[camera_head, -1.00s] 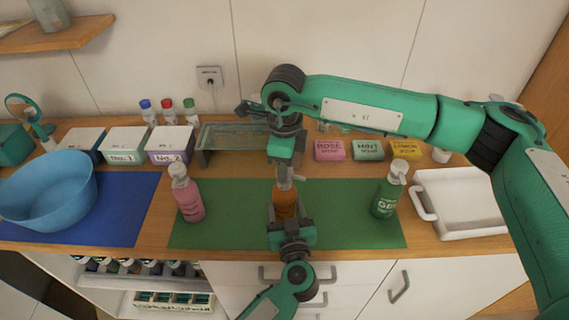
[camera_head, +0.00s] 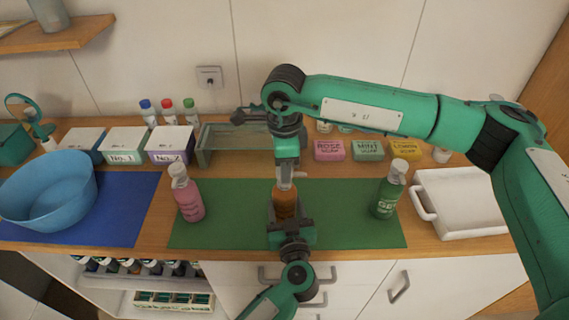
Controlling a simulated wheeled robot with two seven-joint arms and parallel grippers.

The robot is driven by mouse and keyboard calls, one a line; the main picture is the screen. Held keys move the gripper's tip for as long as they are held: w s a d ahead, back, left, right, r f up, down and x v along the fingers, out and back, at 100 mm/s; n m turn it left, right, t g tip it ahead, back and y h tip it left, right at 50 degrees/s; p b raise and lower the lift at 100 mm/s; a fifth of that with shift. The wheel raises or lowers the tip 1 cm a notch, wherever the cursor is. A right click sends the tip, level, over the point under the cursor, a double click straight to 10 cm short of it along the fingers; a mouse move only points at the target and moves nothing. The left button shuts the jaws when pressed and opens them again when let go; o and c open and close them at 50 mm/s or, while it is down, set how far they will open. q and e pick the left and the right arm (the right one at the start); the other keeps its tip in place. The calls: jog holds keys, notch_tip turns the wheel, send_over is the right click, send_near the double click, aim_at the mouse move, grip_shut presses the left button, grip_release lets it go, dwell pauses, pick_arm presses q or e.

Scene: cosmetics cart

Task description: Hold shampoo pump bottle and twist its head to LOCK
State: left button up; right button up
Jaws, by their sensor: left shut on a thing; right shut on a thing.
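An amber pump bottle (camera_head: 286,203) stands upright on the green mat (camera_head: 340,228), between a pink pump bottle (camera_head: 188,198) and a green pump bottle (camera_head: 386,195). Its label is hidden, so I cannot read whether it is the shampoo. My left gripper (camera_head: 289,222) comes from the front and is shut on the amber bottle's lower body. My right gripper (camera_head: 285,183) points down from above and is shut on the bottle's pump head, which it mostly hides. The lock marking cannot be seen.
A blue basin (camera_head: 48,200) sits on a blue mat at the left. Lidded boxes, small capped bottles and a glass-topped stand (camera_head: 240,137) line the back. Soap boxes (camera_head: 366,149) and a white tray (camera_head: 462,203) are at the right.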

jog(key=o, duration=1)
jog(key=shift+r, duration=0.15)
notch_tip(320, 180, up, 12)
pick_arm(q)
jog(key=o, duration=1.3)
jog(key=shift+c, duration=0.2)
